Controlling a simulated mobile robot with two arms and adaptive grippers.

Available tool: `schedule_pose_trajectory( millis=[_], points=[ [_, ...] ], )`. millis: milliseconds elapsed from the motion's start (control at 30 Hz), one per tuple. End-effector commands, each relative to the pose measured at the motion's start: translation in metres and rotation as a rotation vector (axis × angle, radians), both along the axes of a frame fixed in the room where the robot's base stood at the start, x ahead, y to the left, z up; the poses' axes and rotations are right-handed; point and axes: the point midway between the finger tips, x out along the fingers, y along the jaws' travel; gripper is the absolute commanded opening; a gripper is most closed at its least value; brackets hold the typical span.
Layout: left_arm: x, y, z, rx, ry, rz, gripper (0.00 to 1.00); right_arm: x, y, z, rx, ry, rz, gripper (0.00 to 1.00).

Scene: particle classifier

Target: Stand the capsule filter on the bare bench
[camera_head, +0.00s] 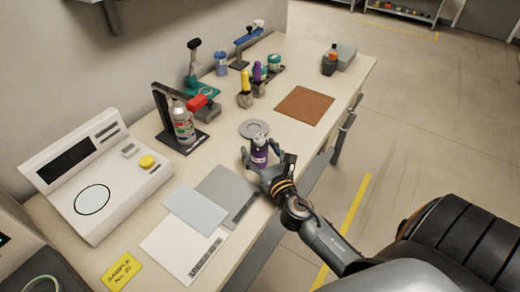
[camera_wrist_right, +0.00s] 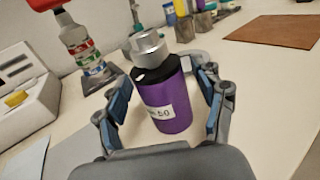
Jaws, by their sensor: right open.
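The capsule filter (camera_head: 259,156) is a purple cylinder with a black shoulder, a silver-grey cap and a white label. It stands upright on the bare bench (camera_head: 215,163), just in front of a round grey disc (camera_head: 253,128). My right gripper (camera_head: 262,166) is open, with its fingers on either side of the filter. In the right wrist view the purple filter (camera_wrist_right: 165,102) lies between the blue-padded fingers (camera_wrist_right: 163,100), with gaps visible on both sides. The filter's base is partly hidden by my gripper in the head view. My left gripper is not in view.
Grey and white sheets (camera_head: 185,246) lie nearer, beside a white instrument (camera_head: 100,172). A brown mat (camera_head: 304,105) and small coloured bottles (camera_head: 245,93) are farther back. Bench space right of the disc is clear.

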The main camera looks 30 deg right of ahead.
Motion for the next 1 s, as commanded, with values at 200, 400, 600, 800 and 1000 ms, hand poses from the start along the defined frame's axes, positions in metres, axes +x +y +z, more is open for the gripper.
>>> schedule_pose_trajectory(
  millis=[200,400,600,800,1000],
  points=[
    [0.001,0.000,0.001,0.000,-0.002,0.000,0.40,-0.007,0.002,0.001,0.000,0.002,0.000,0.69],
    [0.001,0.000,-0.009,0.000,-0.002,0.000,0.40,-0.045,0.009,-0.001,0.002,0.004,0.001,0.69],
    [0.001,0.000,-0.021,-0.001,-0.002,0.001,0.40,-0.084,0.017,-0.001,0.002,0.003,-0.001,0.69],
    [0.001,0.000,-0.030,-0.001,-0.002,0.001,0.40,-0.109,0.022,0.001,0.001,0.000,0.000,0.69],
    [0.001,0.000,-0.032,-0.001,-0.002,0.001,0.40,-0.118,0.023,0.003,0.000,-0.001,0.000,0.69]
  ],
)
